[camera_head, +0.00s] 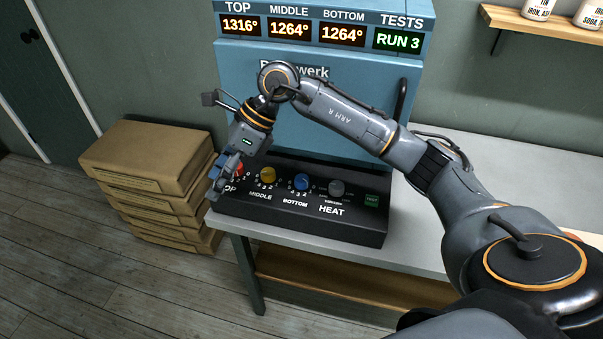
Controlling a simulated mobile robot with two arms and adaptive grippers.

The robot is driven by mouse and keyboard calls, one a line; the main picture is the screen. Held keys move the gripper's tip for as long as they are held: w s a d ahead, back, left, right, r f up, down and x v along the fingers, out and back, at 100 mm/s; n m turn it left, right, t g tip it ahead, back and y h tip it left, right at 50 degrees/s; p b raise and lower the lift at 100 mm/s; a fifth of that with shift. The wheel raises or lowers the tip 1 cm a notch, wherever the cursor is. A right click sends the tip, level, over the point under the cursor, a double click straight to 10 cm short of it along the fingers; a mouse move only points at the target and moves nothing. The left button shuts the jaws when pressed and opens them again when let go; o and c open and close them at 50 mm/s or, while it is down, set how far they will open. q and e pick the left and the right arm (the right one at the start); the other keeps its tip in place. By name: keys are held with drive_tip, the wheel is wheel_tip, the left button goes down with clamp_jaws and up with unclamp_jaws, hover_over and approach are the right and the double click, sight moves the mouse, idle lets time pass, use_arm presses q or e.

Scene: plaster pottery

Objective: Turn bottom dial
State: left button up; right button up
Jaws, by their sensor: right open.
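The control panel (258,210) is a black box on the table's front edge, below a blue kiln. The bottom dial (302,182) is blue, above the label BOTTOM. To its left are the yellow middle dial (268,174) and the red top dial (238,170), which is partly hidden by my right gripper. My right gripper (222,190) is open beside the top dial, at the panel's left end, left of and apart from the bottom dial. I cannot tell whether it touches the top dial. My left gripper is not in view.
The kiln (235,65) display reads TOP 1316°, MIDDLE 1264°, BOTTOM 1264°, RUN 3. A grey heat knob (337,187) and a green button (371,200) are right of the bottom dial. Stacked brown packages (145,160) stand at left.

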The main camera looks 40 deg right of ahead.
drive_tip(key=w+d+r+h, duration=0.1)
drive_tip(key=d+h, duration=0.4)
drive_tip(key=d, duration=0.7)
drive_tip(key=r+m+g+h, duration=0.1)
drive_tip(key=r+h, duration=0.1)
drive_tip(key=h, duration=0.1)
hover_over(302, 178)
wheel_tip(302, 178, down, 14)
drive_tip(key=shift+r+p, duration=0.25)
drive_tip(key=shift+p, duration=0.9)
drive_tip(key=shift+c, duration=0.4)
drive_tip(key=c, duration=1.1)
